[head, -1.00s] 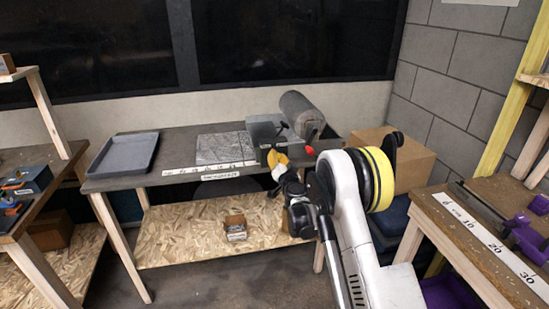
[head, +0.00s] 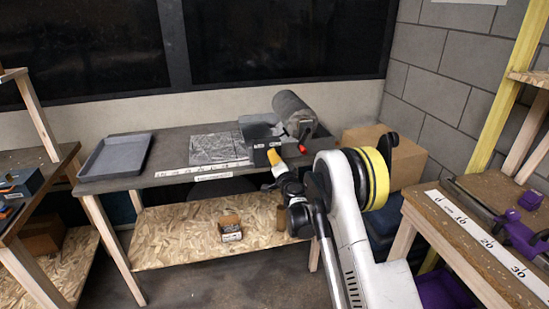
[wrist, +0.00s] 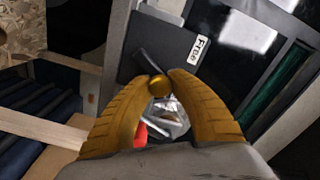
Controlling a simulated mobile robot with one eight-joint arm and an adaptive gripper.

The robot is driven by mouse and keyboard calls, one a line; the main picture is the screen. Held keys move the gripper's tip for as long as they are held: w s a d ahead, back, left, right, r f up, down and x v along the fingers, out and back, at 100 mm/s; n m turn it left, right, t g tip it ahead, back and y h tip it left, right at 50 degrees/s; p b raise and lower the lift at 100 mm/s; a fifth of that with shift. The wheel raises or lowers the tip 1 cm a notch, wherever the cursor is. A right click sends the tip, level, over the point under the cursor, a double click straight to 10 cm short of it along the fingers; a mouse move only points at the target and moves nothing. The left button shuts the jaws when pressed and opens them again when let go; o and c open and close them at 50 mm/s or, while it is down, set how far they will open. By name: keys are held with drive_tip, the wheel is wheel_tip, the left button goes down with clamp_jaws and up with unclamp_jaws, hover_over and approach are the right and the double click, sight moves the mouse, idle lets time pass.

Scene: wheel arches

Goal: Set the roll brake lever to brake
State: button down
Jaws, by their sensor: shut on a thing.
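The brake lever shows in the wrist view as a short dark bar (wrist: 147,62) with a round brass-coloured part (wrist: 160,86) at its near end. My gripper (wrist: 158,80) has its yellow fingertips closed around that round part. A white label reading "Free" (wrist: 195,50) is on the dark holder face, right of the lever. A "Brake" marking is not readable.
The grey roll (head: 293,113) lies at the back of the holder. A red knob (head: 303,149) is right of my gripper. A grey tray (head: 115,157) and a film sheet (head: 218,148) lie on the bench. A cardboard box (head: 385,152) stands behind my arm.

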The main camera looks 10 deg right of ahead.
drive_tip(key=c, duration=1.2)
unclamp_jaws()
drive_tip(key=shift+d, duration=0.1)
drive_tip(key=shift+o, duration=0.2)
drive_tip(key=s, duration=1.2)
